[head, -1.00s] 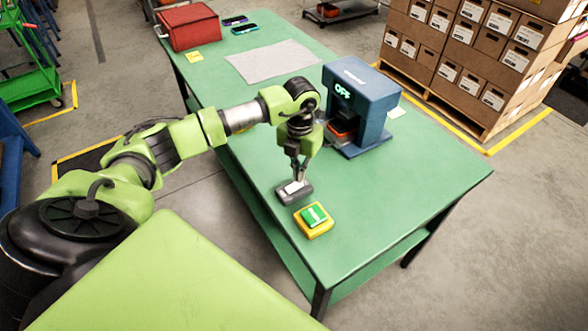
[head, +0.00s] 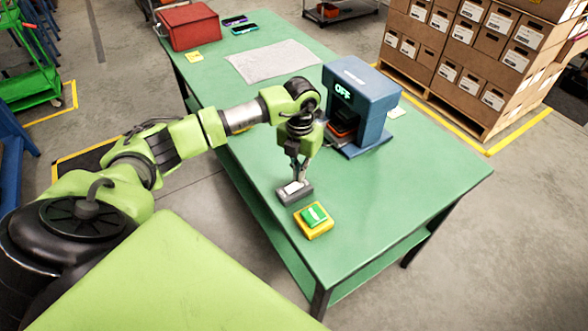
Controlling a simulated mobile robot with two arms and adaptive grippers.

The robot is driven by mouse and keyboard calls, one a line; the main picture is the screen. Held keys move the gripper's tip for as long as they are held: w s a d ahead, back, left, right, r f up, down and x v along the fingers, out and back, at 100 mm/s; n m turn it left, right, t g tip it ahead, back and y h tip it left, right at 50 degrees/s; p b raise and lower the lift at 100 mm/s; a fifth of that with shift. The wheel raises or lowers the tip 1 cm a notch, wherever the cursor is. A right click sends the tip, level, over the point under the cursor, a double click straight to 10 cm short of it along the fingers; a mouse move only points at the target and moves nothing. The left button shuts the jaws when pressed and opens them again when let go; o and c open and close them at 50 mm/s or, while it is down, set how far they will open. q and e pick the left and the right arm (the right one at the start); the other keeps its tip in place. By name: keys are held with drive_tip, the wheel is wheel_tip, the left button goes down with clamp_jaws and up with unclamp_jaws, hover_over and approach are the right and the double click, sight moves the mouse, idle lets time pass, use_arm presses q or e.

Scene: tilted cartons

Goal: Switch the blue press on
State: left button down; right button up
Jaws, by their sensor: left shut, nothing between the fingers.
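The blue press (head: 372,92) stands on the green table, and its display reads OFF. An orange and dark piece sits low in its opening. A yellow box with a green button (head: 314,216) lies near the table's front edge. Behind it lies a dark grey box with a whitish button (head: 293,190). My left gripper (head: 297,179) is shut and empty, pointing down at the grey box's whitish top. Its fingertips are at or just above that top; I cannot tell whether they touch. My right gripper is not in view.
The green table (head: 400,190) is clear to the right of the button boxes. A grey sheet (head: 270,62), a red case (head: 188,26) and small devices (head: 240,24) lie toward the back. Stacked cartons (head: 480,60) stand on a pallet behind the press.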

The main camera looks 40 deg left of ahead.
use_arm(q)
drive_tip(key=shift+f+b, duration=0.85)
drive_tip(key=shift+f, duration=0.3)
idle(0.4)
drive_tip(key=shift+r, duration=0.15)
drive_tip(key=shift+r+p, duration=2.3)
drive_tip(key=shift+r, duration=1.15)
